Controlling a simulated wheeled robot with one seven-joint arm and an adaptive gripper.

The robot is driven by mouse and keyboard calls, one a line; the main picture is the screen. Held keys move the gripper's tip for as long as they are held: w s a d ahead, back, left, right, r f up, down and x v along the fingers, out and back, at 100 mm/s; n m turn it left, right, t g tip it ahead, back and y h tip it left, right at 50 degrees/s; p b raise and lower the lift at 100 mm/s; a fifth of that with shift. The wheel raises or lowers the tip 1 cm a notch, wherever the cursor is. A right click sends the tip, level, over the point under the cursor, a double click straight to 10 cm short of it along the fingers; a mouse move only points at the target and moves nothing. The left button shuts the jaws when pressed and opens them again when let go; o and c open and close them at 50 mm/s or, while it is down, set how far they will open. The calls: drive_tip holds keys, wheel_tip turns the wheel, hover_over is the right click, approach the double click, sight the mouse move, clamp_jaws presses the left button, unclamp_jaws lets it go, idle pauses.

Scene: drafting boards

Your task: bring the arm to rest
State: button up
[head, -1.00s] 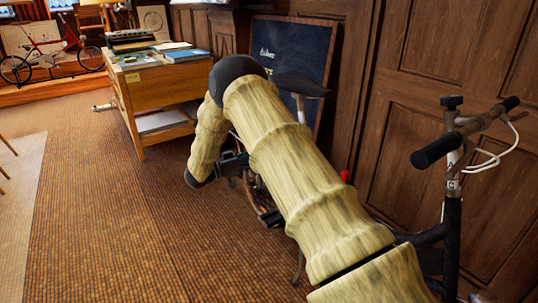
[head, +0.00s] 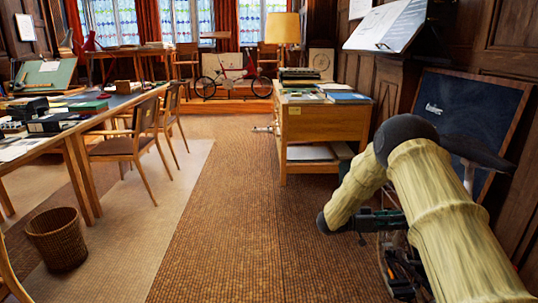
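My arm, with pale wood-patterned links and dark joints, reaches up from the lower right in the head view, bends at a dark elbow and folds down. My gripper (head: 383,222) is a small dark shape to the right of the lowest joint, beside the forearm. It is partly lost against a parked bicycle (head: 468,178) behind the arm, so I cannot tell whether its fingers are open or whether they touch anything. I see no object clearly held.
A wooden cabinet (head: 325,124) stands just beyond the arm, with a dark framed board (head: 478,108) against the right wall. A long table (head: 85,115), chairs (head: 130,145) and a wicker basket (head: 57,238) are on the left. The brown carpet (head: 250,220) between is clear.

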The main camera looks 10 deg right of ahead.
drive_tip(key=s+a+f+n+t+y, duration=0.2)
drive_tip(key=a+f+n+t, duration=0.15)
drive_tip(key=f, duration=0.35)
drive_tip(key=s+a+f+n+t+y, duration=0.1)
drive_tip(key=a+f+n+t+y, duration=0.1)
drive_tip(key=f+n+t, duration=0.45)
drive_tip(key=s+a+f+n+t+y, duration=0.1)
drive_tip(key=s+a+f+t+y, duration=0.15)
drive_tip(key=f, duration=0.55)
drive_tip(key=s+a+f+n+g+y, duration=0.15)
drive_tip(key=s+a+f+y, duration=0.25)
drive_tip(key=s+a+f, duration=0.45)
drive_tip(key=s+a+f+n+g+y, duration=0.1)
drive_tip(key=s+a+f+n+y, duration=0.35)
drive_tip(key=s, duration=0.75)
drive_tip(key=s+a+f+g+y, duration=0.1)
drive_tip(key=s+a+g+y, duration=0.2)
drive_tip(key=s, duration=0.9)
drive_tip(key=s+a+g+y, duration=0.1)
drive_tip(key=s+a+g, duration=0.3)
drive_tip(key=s, duration=0.7)
wheel_tip(320, 180, up, 25)
drive_tip(key=t+p, duration=0.1)
drive_tip(key=p, duration=2.4)
drive_tip(key=shift+w+a+r+p, duration=0.15)
drive_tip(key=shift+a+r+p, duration=0.1)
drive_tip(key=shift+p, duration=0.1)
